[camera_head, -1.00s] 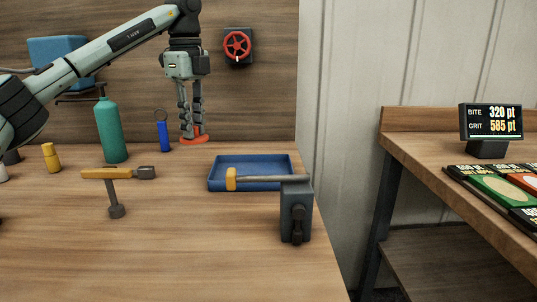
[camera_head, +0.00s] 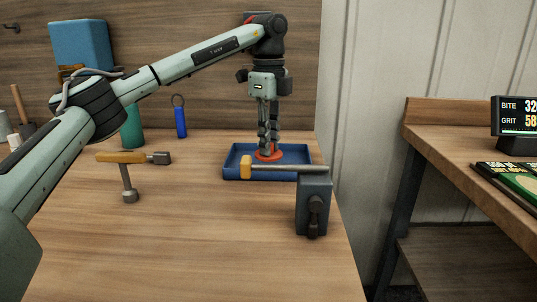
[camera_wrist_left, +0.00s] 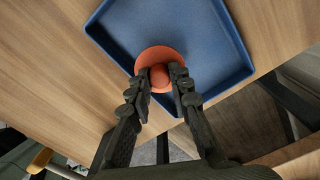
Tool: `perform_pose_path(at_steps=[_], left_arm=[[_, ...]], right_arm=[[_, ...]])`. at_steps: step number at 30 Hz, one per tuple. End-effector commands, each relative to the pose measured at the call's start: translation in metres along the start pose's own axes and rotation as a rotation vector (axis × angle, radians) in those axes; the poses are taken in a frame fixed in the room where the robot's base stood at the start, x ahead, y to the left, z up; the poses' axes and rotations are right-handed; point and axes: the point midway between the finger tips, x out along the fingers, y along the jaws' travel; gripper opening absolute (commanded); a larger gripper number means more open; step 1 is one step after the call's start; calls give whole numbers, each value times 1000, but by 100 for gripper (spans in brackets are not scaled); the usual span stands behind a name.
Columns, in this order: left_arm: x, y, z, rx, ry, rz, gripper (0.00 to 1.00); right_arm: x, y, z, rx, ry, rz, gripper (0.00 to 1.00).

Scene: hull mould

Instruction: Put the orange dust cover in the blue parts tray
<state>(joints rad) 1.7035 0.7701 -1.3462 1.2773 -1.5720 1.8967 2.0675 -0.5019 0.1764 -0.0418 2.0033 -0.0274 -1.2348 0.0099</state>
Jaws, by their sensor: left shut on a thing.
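The orange dust cover (camera_head: 268,155) is a round disc with a knob on top, as the left wrist view shows (camera_wrist_left: 158,57). My left gripper (camera_head: 268,148) points straight down and is shut on the knob, with a finger on each side of it in the left wrist view (camera_wrist_left: 160,76). The blue parts tray (camera_head: 233,165) is a shallow open box, and the cover is over its inside in both views (camera_wrist_left: 215,45). I cannot tell whether the cover touches the tray floor. The tray looks otherwise empty. My right gripper is not in view.
A grey vise-like block (camera_head: 313,205) with a horizontal rod (camera_head: 285,168) stands in front of the tray. A teal bottle (camera_head: 132,128) and a blue tagged cylinder (camera_head: 180,122) stand behind. The front of the bench is clear.

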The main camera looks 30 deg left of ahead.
Motion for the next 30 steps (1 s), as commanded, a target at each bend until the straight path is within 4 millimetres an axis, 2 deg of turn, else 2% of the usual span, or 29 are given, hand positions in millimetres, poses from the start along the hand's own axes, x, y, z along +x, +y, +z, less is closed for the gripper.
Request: perform_pose_path(at_steps=[7, 18, 19, 23, 30], left_arm=[[34, 1, 1, -2, 0, 2, 4], [39, 1, 1, -1, 0, 1, 4], [38, 1, 1, -1, 0, 0, 23], [38, 1, 1, -1, 0, 1, 39], [38, 1, 1, -1, 0, 1, 40]], right_arm=[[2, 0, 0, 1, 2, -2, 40], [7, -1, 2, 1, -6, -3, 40], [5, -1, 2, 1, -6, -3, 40], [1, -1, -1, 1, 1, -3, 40], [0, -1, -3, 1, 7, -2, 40]])
